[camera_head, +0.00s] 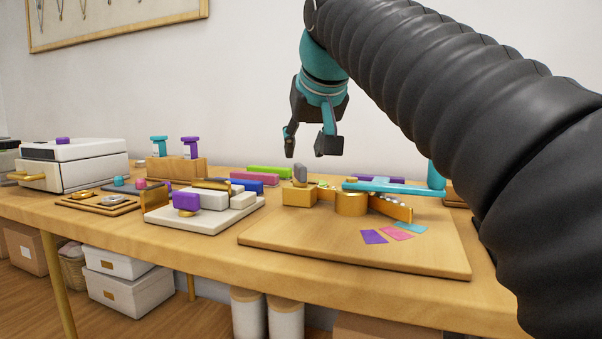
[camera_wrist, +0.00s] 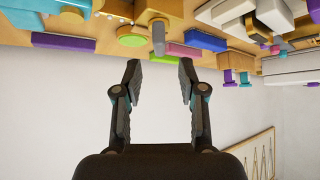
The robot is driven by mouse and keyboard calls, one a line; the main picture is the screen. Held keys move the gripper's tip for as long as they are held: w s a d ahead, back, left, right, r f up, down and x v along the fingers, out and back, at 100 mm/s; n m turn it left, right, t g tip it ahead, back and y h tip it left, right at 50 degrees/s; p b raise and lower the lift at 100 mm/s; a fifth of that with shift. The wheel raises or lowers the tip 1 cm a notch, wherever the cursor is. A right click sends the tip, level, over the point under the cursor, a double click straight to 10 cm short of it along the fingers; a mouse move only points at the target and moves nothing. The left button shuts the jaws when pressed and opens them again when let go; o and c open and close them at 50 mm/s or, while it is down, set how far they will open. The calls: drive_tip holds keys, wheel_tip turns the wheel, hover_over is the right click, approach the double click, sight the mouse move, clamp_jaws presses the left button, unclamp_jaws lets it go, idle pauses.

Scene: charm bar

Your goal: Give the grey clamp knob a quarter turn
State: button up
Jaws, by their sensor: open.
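The grey clamp knob (camera_head: 300,173) stands upright above a yellow clamp block (camera_head: 299,195) on the wooden board (camera_head: 350,252). The knob also shows in the wrist view (camera_wrist: 158,38), near the top, just beyond the gap between my fingertips. My gripper (camera_head: 309,146) is open and points down above the clamp. Its two fingers are apart and empty in the wrist view (camera_wrist: 160,72). The knob is below the fingers and not touched by them.
A turquoise bar (camera_head: 385,187) and a yellow cylinder (camera_head: 351,204) stand right of the clamp. A blue block (camera_head: 257,180) and a white fixture with a purple block (camera_head: 186,201) are to the left. Coloured cards (camera_head: 397,233) lie on the board. The board's front is clear.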

sight(300, 164)
drive_tip(key=b+x, duration=0.1)
drive_tip(key=x, duration=0.5)
drive_tip(key=shift+w+f, duration=0.1)
drive_tip(key=shift+f, duration=0.05)
clamp_jaws()
